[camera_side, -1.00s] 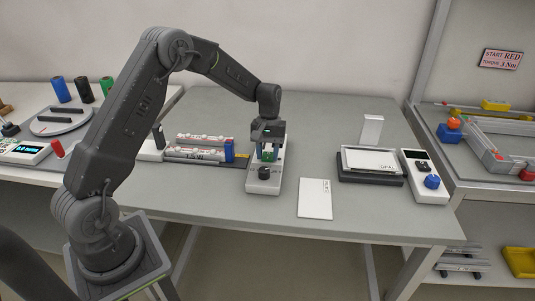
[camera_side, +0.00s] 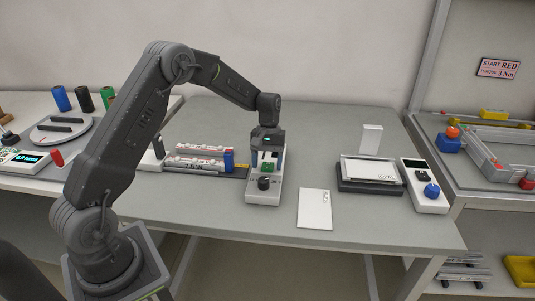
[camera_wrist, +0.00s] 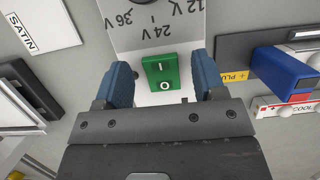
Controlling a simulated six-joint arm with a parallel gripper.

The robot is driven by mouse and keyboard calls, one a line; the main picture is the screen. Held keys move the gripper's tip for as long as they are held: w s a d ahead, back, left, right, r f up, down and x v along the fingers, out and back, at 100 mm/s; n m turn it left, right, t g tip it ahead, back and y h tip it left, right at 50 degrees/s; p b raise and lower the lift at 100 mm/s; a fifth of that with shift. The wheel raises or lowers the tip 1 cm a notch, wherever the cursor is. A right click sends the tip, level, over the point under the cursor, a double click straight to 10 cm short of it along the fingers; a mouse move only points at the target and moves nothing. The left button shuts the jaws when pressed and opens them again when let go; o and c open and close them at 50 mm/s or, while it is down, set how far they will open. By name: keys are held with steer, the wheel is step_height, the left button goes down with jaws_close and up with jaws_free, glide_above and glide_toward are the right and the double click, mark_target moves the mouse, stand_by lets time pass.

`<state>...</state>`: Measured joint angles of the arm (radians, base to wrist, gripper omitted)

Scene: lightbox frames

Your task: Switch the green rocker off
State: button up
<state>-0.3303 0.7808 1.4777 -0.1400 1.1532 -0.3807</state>
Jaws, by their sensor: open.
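The green rocker (camera_wrist: 161,71) sits on a light-grey supply box (camera_side: 263,197), with a white I at its far end and O at its near end in the wrist view. It also shows in the side view (camera_side: 268,167) below my fingers. I cannot tell which end is pressed. My gripper (camera_wrist: 162,80) is open and empty, its blue fingers on either side of the rocker in the picture. In the side view my gripper (camera_side: 267,160) points down over the box, its fingertips seemingly just above the surface.
A black knob (camera_side: 264,184) stands on the box in front of the rocker, and voltage markings (camera_wrist: 155,30) show in the wrist view. A rack with red-white tubes and a blue block (camera_side: 228,161) stands close left. A white card (camera_side: 314,208) lies right. A black tray (camera_side: 370,187) is farther right.

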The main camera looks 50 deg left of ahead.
mark_target(269, 162)
steer(key=v, duration=1.3)
steer(key=shift+r, duration=0.35)
steer(key=shift+a, duration=0.1)
steer(key=s+d+r+m+t+y, duration=0.2)
steer(key=s+d+r+m+t, duration=0.2)
steer(key=s+d+r, duration=0.8)
steer(key=s+d+f+m+t, duration=0.2)
steer(key=s, duration=0.6)
steer(key=s+d+f+m+t, duration=0.2)
steer(key=s+m, duration=0.1)
steer(key=s, duration=0.6)
steer(key=shift+d+f, duration=0.2)
steer(key=shift+f, duration=0.1)
